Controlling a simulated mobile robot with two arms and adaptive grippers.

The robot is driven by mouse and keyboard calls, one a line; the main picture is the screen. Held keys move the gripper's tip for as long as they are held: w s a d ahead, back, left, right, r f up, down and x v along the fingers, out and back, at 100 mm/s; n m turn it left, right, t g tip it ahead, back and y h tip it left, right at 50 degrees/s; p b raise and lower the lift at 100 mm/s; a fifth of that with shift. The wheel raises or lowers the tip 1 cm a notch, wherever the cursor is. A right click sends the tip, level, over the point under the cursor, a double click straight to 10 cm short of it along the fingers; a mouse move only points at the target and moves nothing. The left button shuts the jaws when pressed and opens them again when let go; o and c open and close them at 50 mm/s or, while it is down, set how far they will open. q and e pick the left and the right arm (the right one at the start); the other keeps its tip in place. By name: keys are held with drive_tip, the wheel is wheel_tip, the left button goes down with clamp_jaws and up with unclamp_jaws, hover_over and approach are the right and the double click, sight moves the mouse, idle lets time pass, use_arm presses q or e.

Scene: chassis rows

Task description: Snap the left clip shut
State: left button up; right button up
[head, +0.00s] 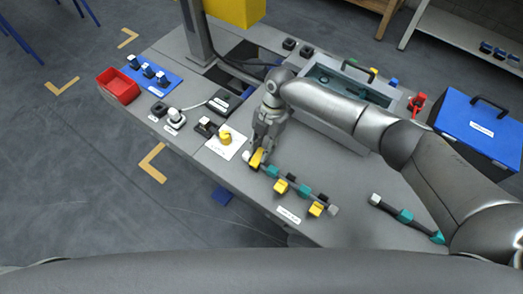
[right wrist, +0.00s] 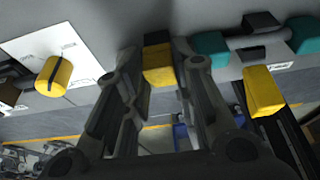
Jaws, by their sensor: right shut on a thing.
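A chassis row with teal blocks (head: 272,171) and yellow clips lies along the front edge of the bench. The left clip (head: 257,159) is the yellow one at the row's left end. My right gripper (head: 258,150) comes down on it from above and is shut on it. In the right wrist view the left clip (right wrist: 158,66) shows between the two fingers (right wrist: 158,88). The middle clip (head: 281,187) and the right clip (head: 316,209) stick out toward the front edge. Whether the left clip is fully closed cannot be told. My left gripper is not in view.
A white card with a yellow piece (head: 225,138) lies left of the row. A second bar with teal parts (head: 404,215) lies to the right. Behind stand a grey open case (head: 330,115) and a blue box (head: 480,128). A red bin (head: 118,86) is far left.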

drive_tip(key=o, duration=1)
drive_tip(key=v, duration=1.2)
drive_tip(key=shift+f, duration=0.1)
